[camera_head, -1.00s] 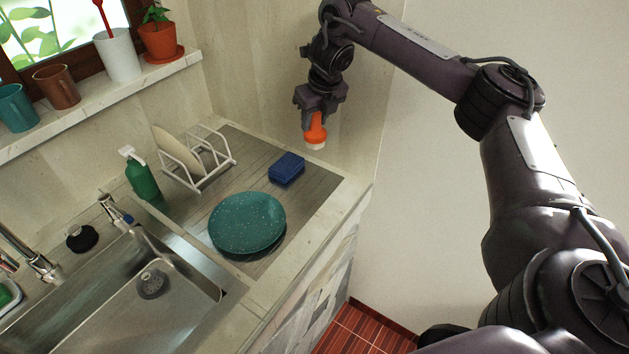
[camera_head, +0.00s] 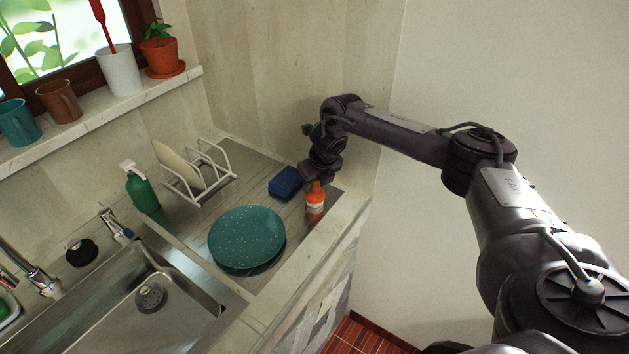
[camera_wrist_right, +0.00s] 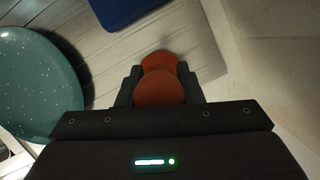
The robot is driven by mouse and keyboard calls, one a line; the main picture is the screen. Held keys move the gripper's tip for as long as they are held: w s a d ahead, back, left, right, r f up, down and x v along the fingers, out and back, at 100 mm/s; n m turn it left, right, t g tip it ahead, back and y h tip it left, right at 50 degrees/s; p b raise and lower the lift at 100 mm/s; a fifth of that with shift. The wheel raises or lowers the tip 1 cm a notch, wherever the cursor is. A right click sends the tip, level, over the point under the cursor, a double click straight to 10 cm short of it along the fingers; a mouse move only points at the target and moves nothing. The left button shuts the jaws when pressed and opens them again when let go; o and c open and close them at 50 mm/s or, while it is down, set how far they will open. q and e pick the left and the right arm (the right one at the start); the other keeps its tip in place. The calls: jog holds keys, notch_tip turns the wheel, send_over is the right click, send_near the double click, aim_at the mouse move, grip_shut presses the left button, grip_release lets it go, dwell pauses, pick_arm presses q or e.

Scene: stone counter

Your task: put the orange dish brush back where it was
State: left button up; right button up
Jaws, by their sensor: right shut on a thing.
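The orange dish brush (camera_head: 315,208) is held upright in my right gripper (camera_head: 314,186) at the right end of the draining board, right of the blue sponge. Its lower end is at or just above the surface; I cannot tell if it touches. In the right wrist view the orange top of the brush (camera_wrist_right: 160,88) sits between the dark fingers of my right gripper (camera_wrist_right: 160,92), which are shut on it. My left gripper is not in view.
A blue sponge (camera_head: 285,182) lies just left of the brush. A teal speckled plate (camera_head: 246,236) lies nearer the sink (camera_head: 130,310). A white dish rack (camera_head: 212,177) with a plate and a green soap bottle (camera_head: 142,192) stand farther left. The wall is close behind.

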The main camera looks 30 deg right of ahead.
jog(key=shift+f, duration=0.1)
jog(key=o, duration=1)
jog(key=shift+r, duration=0.3)
jog(key=shift+s+r, duration=0.1)
jog(key=shift+r, duration=0.15)
jog(key=shift+b+v, duration=1.15)
jog(key=shift+v, duration=4.5)
jog(key=shift+a+f, duration=0.1)
